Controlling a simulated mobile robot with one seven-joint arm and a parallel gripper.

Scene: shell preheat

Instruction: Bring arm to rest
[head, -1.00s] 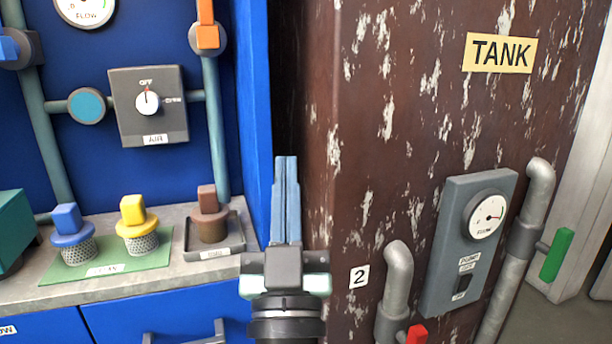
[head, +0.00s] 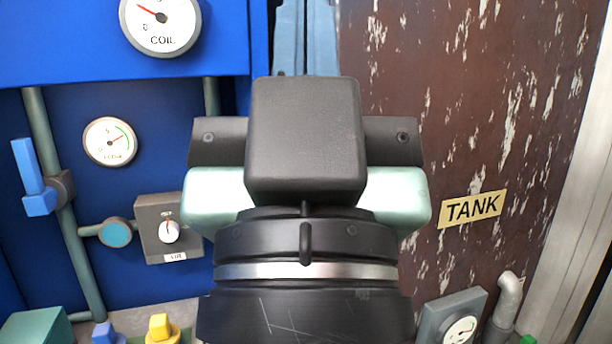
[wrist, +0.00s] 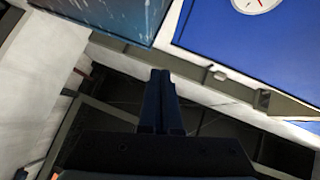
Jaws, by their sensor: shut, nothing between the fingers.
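My gripper (head: 305,35) is raised close in front of the head camera. Its dark wrist and pale green housing fill the middle of the head view, and its blue fingers point up to the top edge, where their tips are cut off. In the wrist view the gripper's fingers (wrist: 160,95) lie side by side, shut with nothing between them. They point toward a dark gap below blue panels and touch nothing that I can see.
The blue panel at left carries a COIL gauge (head: 160,22), a smaller gauge (head: 110,141), a blue lever valve (head: 35,180) and a dial box (head: 168,228). The rusty brown tank (head: 450,120) with its TANK label (head: 472,208) stands at right. My arm hides the middle.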

